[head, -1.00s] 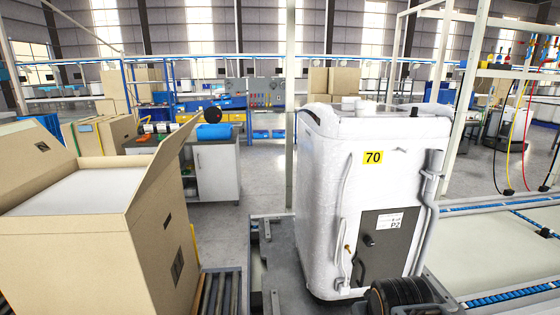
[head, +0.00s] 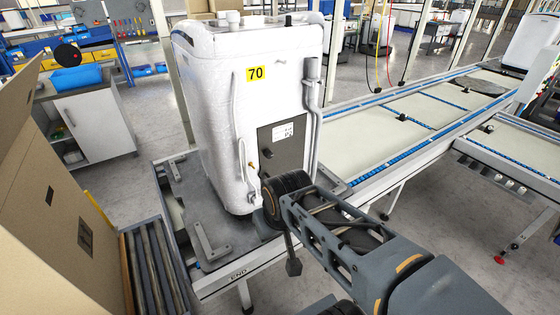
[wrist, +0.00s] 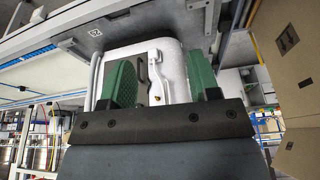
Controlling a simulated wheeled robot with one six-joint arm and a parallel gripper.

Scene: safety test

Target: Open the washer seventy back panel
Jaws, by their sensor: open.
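The white washer (head: 212,110) stands upright with a yellow tag marked 70 (head: 257,73) on the side facing me. Its dark grey back panel (head: 284,146) is low on that side, flush and shut as far as I can see; my arm covers its lower part. A small brass fitting and hoses show beside it. In the wrist view, the washer (wrist: 172,60) appears upside down beyond my gripper (wrist: 162,72). The green fingers are spread wide with nothing between them, apart from the washer. In the head view, my wrist is in front of the panel and the fingers are hard to make out.
The washer stands on a grey platform (head: 200,232) at the conveyor's end. A belt conveyor (head: 385,128) runs off to the right. A large cardboard box (head: 40,190) and rollers (head: 150,265) stand at left. Floor is open at the right.

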